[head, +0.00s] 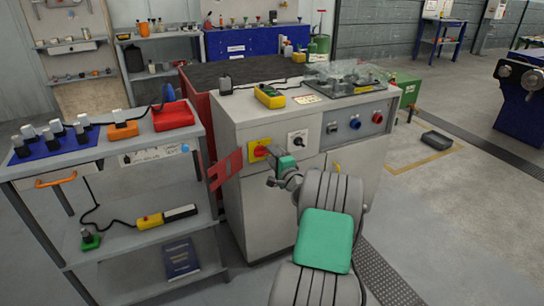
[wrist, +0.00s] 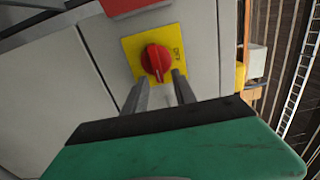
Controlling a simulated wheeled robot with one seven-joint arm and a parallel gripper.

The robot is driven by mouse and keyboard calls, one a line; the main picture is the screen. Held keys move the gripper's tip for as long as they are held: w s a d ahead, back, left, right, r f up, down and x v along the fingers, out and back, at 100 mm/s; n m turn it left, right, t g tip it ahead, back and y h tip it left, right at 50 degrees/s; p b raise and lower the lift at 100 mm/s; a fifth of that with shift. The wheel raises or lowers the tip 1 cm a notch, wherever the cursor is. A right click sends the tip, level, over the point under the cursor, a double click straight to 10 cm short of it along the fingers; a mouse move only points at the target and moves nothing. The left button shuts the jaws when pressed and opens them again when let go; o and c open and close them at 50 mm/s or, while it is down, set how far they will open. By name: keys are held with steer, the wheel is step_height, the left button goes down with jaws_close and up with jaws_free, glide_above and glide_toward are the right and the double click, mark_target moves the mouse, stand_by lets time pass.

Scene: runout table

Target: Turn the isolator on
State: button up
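The isolator is a red rotary knob (wrist: 155,60) on a square yellow plate (wrist: 131,46), on the cabinet's grey front. In the head view the isolator (head: 259,150) is at the cabinet's upper left, partly covered by my gripper. My gripper (wrist: 158,84) is open, its two grey fingers apart and pointing at the knob's lower part in the wrist view. I cannot tell whether they touch it. The knob's grip bar lies roughly upright in the wrist view, with a pale mark at its lower end. In the head view my gripper (head: 273,152) is at the isolator.
A red notched plate (head: 225,170) juts out left of the isolator. A black selector switch (head: 297,140) is on its right. A grey shelf cart (head: 100,162) stands close on the left.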

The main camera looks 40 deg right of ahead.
steer(key=v, duration=0.7)
steer(key=shift+s+a+p, duration=0.2)
steer(key=shift+s+p, duration=0.15)
steer(key=shift+s, duration=0.05)
